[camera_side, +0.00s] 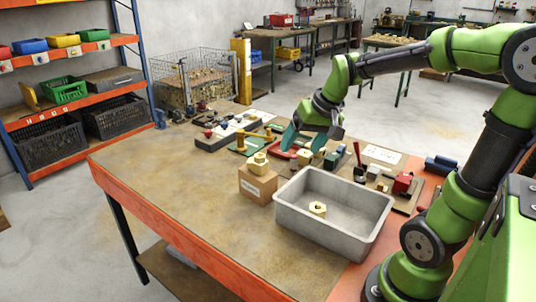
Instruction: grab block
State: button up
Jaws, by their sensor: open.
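My gripper (304,145) is open, with teal fingers pointing down over the back part of the workbench. Small brass and green pieces, including a pale brass piece (304,157) and a green block (332,159), lie just below and beside the fingers. I cannot tell whether the fingers touch any of them. A brass piece with a hexagonal top (259,163) sits on a cardboard box (258,184) at the front left of the gripper. A brass nut (318,208) lies in the grey metal tray (290,215). Which piece is the block is not clear.
The workbench (170,170) has free room at its left and front. A wooden-handled mallet (240,140), a red tray (283,150), and a red-handled tool (357,155) crowd its back. Blue objects (440,166) lie at the right. Shelves with bins stand at the far left.

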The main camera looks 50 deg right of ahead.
jog(key=w+d+f, duration=0.2)
jog(key=w+d, duration=0.2)
jog(key=d, duration=0.6)
jog(key=n, duration=0.4)
send_near(305, 152)
jog(key=s+a+r, duration=0.1)
jog(key=s+r, duration=0.2)
jog(key=r, duration=0.1)
jog(key=w+r+n, duration=0.2)
jog(key=n, duration=0.1)
jog(key=shift+g, duration=0.3)
jog(key=x, duration=1.1)
jog(key=shift+s+d+f, duration=0.2)
jog(key=shift+d, duration=0.2)
jog(key=shift+s+x, duration=0.15)
jog(key=shift+x, duration=1.15)
jog(key=shift+s+x, duration=0.15)
jog(key=shift+x, duration=1.15)
jog(key=shift+d, duration=0.1)
grip_shut()
jog(key=shift+w, duration=0.1)
